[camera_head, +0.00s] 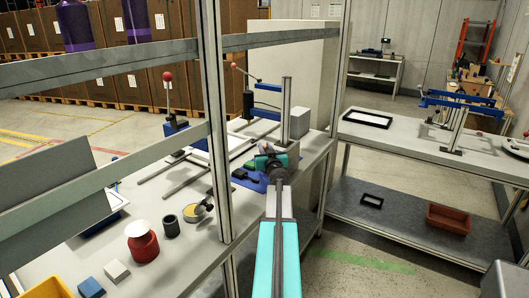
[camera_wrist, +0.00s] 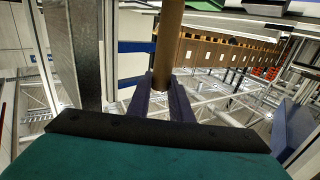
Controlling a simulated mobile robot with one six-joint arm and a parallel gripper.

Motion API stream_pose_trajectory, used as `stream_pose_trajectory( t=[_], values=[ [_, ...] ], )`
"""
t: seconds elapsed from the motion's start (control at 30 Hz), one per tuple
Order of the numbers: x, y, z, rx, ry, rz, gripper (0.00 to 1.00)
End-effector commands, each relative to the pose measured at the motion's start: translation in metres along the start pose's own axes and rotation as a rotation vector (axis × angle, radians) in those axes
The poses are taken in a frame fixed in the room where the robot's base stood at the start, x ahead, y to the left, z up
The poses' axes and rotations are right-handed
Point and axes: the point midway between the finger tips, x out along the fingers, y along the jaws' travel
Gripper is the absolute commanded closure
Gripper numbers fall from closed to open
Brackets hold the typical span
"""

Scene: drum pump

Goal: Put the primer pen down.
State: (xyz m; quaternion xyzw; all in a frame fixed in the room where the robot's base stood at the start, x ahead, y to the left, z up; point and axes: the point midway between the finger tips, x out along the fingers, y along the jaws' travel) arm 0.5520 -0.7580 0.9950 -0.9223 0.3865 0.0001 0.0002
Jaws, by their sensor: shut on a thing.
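My gripper (camera_head: 270,163) reaches over the far right part of the workbench (camera_head: 185,240) in the head view. In the wrist view its two dark fingers (camera_wrist: 162,92) are closed on a brown, rod-like thing (camera_wrist: 168,45), which I take to be the primer pen. The rod stretches away from the fingers toward the top of the picture. Its far end is cut off there. In the head view my gripper and arm hide most of the pen, and I cannot tell whether it touches anything.
Aluminium posts and rails (camera_head: 212,120) stand before the bench. A grey box (camera_head: 299,122) and a red-knobbed lever (camera_head: 168,85) are near my gripper. A red jar (camera_head: 142,243) and a dark cup (camera_head: 171,226) stand at the front. A side table (camera_head: 400,140) is on the right.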

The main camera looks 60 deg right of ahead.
Motion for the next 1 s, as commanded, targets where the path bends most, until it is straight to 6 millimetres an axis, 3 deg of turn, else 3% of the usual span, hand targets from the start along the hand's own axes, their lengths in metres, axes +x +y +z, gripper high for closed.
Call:
stream_pose_trajectory(
  t=[0.23,0.83,0.87,0.97,1.0],
  values=[
    [0.0,0.0,0.016,0.0,0.0,0.0,1.0],
    [0.0,0.0,0.02,0.0,0.001,0.0,1.0],
    [0.0,0.0,0.02,0.0,0.001,0.0,0.79],
    [0.0,0.0,0.019,0.0,0.0,0.0,0.62],
    [0.0,0.0,0.019,0.0,0.0,0.0,0.62]
  ],
)
